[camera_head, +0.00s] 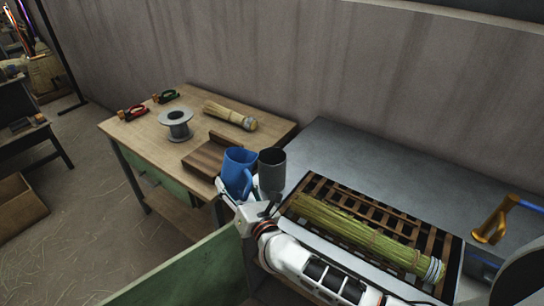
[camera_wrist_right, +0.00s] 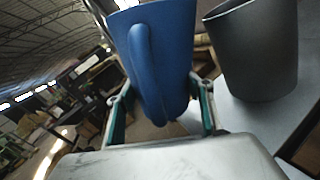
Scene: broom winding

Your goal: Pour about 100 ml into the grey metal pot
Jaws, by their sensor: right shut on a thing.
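A blue jug (camera_head: 238,171) with a handle is held by my right gripper (camera_head: 246,201), whose fingers close around its lower body. In the right wrist view the jug (camera_wrist_right: 178,55) stands between the two fingers (camera_wrist_right: 162,112), its handle facing the camera. It looks close to upright in the head view; its contents are hidden. The grey metal pot (camera_head: 272,175) stands just right of the jug, at the left end of the metal-topped bench. The pot also shows in the right wrist view (camera_wrist_right: 257,55), with a narrow gap to the jug. My left gripper is out of view.
A broom bundle (camera_head: 365,235) lies on a slatted rack just right of the pot. A wooden block (camera_head: 205,158), a wire spool (camera_head: 176,125), a small broom (camera_head: 230,115) and red and green tools lie on the wooden table (camera_head: 145,142). A gold crank (camera_head: 490,228) stands far right.

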